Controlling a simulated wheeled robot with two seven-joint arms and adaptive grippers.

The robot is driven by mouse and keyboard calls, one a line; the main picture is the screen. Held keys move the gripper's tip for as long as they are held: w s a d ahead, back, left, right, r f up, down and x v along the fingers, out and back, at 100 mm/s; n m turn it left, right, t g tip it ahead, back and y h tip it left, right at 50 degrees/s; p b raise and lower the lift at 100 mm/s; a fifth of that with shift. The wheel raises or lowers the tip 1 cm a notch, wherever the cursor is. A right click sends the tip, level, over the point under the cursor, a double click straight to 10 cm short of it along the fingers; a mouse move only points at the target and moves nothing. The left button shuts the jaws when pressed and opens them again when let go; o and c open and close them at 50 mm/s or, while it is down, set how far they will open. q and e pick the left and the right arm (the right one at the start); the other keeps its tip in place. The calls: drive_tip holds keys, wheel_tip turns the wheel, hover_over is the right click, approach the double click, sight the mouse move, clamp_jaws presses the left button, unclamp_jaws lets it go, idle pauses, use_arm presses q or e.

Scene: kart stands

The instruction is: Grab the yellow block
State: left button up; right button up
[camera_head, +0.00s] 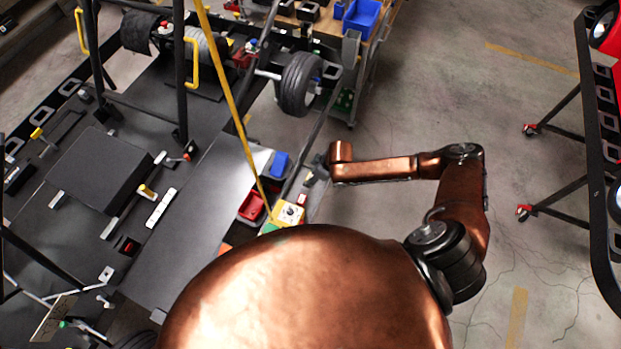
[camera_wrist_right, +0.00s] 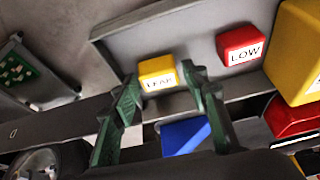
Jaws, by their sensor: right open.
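A small yellow block (camera_wrist_right: 157,72) with a white label shows in the right wrist view, on a grey surface. My right gripper (camera_wrist_right: 159,76) is open. Its two green-tinted fingertips are on either side of the block in the picture, with gaps showing; I cannot tell the depth between them. In the head view my right gripper (camera_head: 315,170) is small and dark at the end of my copper arm, beside the bench edge. The small block cannot be made out there. My left gripper is not in view.
A red block (camera_wrist_right: 240,45) labelled LOW sits right of the yellow one. A larger yellow object (camera_wrist_right: 297,50) is cut off at the right edge. A blue object (camera_wrist_right: 185,135) lies below. In the head view, a red bin (camera_head: 252,206) and a yellow box (camera_head: 288,213) stand nearby.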

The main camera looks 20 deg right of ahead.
drive_tip(key=c, duration=0.7)
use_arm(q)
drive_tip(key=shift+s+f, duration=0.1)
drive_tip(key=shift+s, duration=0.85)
use_arm(e)
drive_tip(key=shift+r, duration=0.1)
